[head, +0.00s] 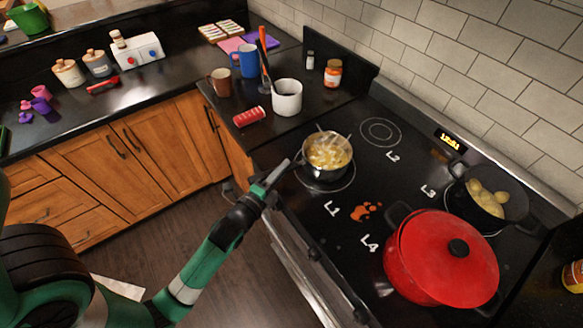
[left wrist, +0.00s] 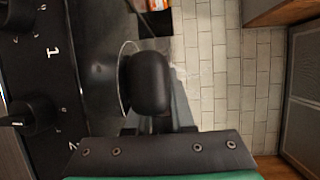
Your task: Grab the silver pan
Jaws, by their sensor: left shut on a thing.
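The silver pan (head: 327,155), filled with yellowish food, sits on the front left burner beside the L1 mark in the head view. My left gripper (head: 284,172) reaches its left side from below left and is shut on the pan's handle. The handle is mostly hidden by the gripper in the head view. In the left wrist view a rounded black handle (left wrist: 149,82) fills the middle, between the fingers, which are largely hidden behind it. My right gripper is in neither view.
A red lidded pot (head: 430,262) stands at the front right of the stove, with a dark pan of yellow pieces (head: 487,197) behind it. An orange spill (head: 366,211) lies between. A white mug (head: 287,97) and red item (head: 249,117) stand on the left counter. Burner L2 (head: 380,132) is empty.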

